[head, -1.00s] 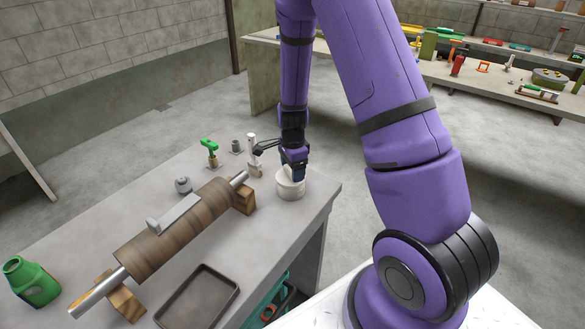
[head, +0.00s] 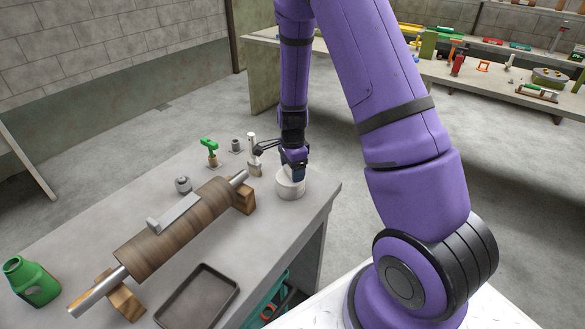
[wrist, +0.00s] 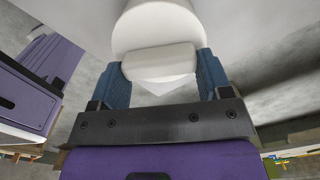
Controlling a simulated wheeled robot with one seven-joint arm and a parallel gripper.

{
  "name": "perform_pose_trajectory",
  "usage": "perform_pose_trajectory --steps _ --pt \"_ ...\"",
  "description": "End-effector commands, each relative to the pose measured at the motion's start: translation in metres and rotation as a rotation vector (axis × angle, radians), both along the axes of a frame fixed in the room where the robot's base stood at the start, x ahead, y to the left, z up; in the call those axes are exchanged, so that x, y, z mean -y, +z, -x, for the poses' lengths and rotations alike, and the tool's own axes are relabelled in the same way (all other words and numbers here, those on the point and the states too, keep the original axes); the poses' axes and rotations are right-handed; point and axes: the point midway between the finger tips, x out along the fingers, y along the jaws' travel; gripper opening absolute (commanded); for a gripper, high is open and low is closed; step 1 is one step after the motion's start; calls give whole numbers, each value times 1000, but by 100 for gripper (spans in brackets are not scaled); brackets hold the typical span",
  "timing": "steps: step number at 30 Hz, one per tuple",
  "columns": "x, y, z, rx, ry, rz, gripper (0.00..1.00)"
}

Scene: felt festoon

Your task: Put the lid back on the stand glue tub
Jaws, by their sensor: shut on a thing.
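The white glue tub (head: 290,189) stands upright near the bench's right end. My gripper (head: 293,171) is directly above it, pointing down. In the wrist view my gripper (wrist: 160,68) has its blue fingers on both sides of the pale raised grip of the lid (wrist: 160,59) and is shut on it. The round white body (wrist: 158,20) shows beyond that grip. In the head view the lid is at the tub's top, partly hidden by my fingers. I cannot tell whether it is seated or slightly above the rim.
A wooden roller (head: 175,228) on wooden blocks lies left of the tub. A green-handled tool (head: 210,150), a pale upright tool (head: 253,150) and a small grey knob (head: 183,185) stand behind. A dark tray (head: 198,297) and green jug (head: 32,281) are nearer.

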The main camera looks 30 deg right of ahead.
Motion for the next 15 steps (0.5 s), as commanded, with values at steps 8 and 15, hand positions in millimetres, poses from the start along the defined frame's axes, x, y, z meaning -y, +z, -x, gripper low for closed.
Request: perform_pose_trajectory --steps 8,15 --pt "0 0 0 0 1 0 49" --pt "0 0 0 0 0 0 100"
